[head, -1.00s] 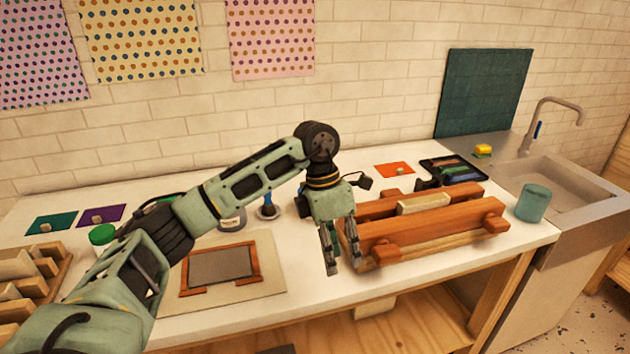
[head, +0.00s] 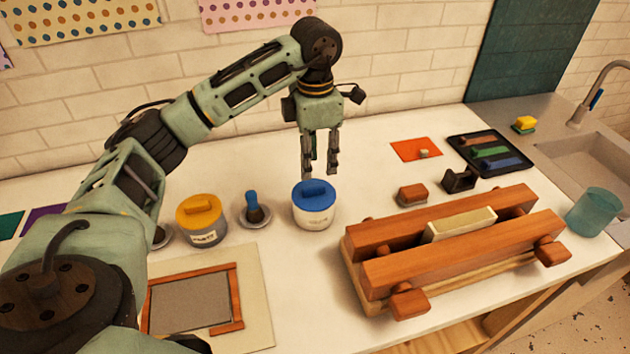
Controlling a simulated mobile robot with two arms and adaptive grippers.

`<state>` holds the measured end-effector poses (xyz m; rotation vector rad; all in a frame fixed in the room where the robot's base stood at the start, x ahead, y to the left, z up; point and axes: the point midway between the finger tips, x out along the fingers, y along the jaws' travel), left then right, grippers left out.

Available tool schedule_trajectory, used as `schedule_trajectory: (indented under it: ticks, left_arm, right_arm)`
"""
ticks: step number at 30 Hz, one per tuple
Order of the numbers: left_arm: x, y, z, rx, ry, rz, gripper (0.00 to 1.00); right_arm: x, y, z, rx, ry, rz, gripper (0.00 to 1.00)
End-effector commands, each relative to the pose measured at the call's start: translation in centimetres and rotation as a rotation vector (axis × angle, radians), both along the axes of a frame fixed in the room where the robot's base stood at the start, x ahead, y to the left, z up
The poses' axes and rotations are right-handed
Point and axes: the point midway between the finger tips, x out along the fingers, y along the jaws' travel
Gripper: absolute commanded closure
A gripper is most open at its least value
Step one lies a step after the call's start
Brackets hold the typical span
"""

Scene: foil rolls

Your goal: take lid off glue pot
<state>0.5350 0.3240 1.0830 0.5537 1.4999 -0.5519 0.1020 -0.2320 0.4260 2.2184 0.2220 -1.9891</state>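A white pot (head: 314,215) with a faint label stands on the table with its blue lid (head: 313,193) on; the lid has a raised bar handle. A grey pot (head: 204,233) with a yellow lid (head: 198,207) stands to its left, also closed. The label lettering is too small to read surely, so I cannot tell which is the glue pot. My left gripper (head: 320,168) points down just above and behind the blue lid in the picture. Its two fingers are apart with nothing between them. My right gripper is out of view.
A blue-handled brush (head: 254,208) stands in a small dish between the pots. A wooden press (head: 450,250) fills the right of the table. A framed screen (head: 193,303) lies in front.

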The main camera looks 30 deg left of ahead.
Motion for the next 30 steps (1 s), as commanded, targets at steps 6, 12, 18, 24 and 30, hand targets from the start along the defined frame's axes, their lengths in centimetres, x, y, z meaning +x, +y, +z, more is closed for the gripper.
schedule_trajectory:
  ticks: [6, 12, 18, 24, 30]
  left_arm:
    - [-0.2, 0.0, -2.3, 0.000, 0.005, 0.000, 0.66]
    - [-0.6, 0.0, -5.0, 0.000, 0.006, -0.001, 0.66]
    - [-0.5, 0.0, -6.9, -0.001, 0.002, 0.000, 0.66]
    - [-0.5, 0.0, -7.0, -0.001, 0.001, 0.000, 0.66]
    - [-0.5, 0.0, -6.9, -0.001, 0.001, 0.000, 0.83]
  right_arm:
    - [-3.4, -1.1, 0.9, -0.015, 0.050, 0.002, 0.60]
    - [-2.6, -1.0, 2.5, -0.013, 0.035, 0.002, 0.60]
    - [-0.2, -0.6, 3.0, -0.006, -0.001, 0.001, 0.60]
    - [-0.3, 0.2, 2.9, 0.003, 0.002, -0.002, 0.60]
    - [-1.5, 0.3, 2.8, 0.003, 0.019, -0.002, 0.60]
